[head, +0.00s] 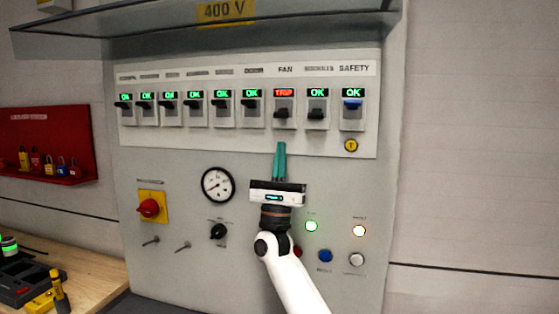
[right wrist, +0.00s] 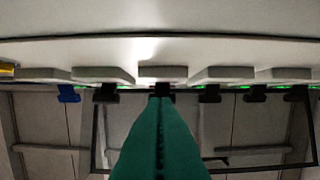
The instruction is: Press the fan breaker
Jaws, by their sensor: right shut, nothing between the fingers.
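The fan breaker (head: 284,111) is in the upper row of the panel, under the label FAN. Its small display reads TRIP in red, and its black lever sits low. My right gripper (head: 279,146) is shut and empty, its teal fingers pointing up just below the fan breaker. In the right wrist view the closed fingers (right wrist: 159,105) line up with the fan breaker's black lever (right wrist: 162,88). Whether the fingertips touch it, I cannot tell. My left gripper is not in view.
Neighbouring breakers show green OK, including the blue-levered safety breaker (head: 352,106). Below are a gauge (head: 217,184), a red knob (head: 149,208) and lit buttons (head: 311,226). A shelf (head: 200,20) overhangs the panel. A bench (head: 95,268) stands at left.

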